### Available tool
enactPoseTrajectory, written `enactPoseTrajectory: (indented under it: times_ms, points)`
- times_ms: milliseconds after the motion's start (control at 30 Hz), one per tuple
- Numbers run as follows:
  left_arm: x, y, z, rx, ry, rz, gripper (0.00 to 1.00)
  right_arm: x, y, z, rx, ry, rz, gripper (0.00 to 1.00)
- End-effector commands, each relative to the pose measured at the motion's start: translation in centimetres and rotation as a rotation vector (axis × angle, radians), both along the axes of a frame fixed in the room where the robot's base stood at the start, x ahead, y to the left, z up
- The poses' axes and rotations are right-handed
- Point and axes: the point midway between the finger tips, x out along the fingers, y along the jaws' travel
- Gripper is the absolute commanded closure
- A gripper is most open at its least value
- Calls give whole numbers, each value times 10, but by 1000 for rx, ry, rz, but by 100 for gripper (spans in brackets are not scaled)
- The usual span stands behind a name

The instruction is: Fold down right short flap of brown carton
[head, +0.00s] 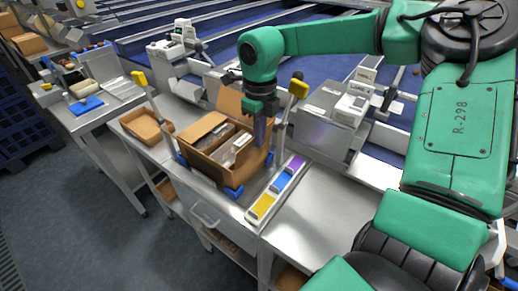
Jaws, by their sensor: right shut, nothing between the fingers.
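The brown carton (205,168) stands on the metal bench, held between blue corner pieces. Its top is partly open and packed contents (236,147) show inside. A flap at the back (229,103) stands up. A flap on the left (200,131) lies over part of the opening. My right gripper (260,136) points down at the carton's right end, shut with nothing in it. It hides part of that end, so I cannot tell exactly how the right short flap lies or whether the fingers touch it. My left gripper is out of view.
Label printers (352,105) stand behind. The bench front right is bare.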

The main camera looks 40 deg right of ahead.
Motion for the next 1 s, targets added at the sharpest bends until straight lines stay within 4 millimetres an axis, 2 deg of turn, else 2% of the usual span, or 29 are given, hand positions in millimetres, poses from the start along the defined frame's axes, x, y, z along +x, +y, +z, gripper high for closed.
enactPoseTrajectory:
  times_ms: [400, 633, 833, 1000]
  points:
    - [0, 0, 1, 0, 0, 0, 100, 34, 11, 2, 0, 1, 0, 100]
    - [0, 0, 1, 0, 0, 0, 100, 42, 13, 3, 0, 1, 2, 100]
    - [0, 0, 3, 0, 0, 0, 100, 57, 18, 3, 0, 1, 0, 100]
    - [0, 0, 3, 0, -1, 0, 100, 60, 19, 3, 1, -1, 2, 100]
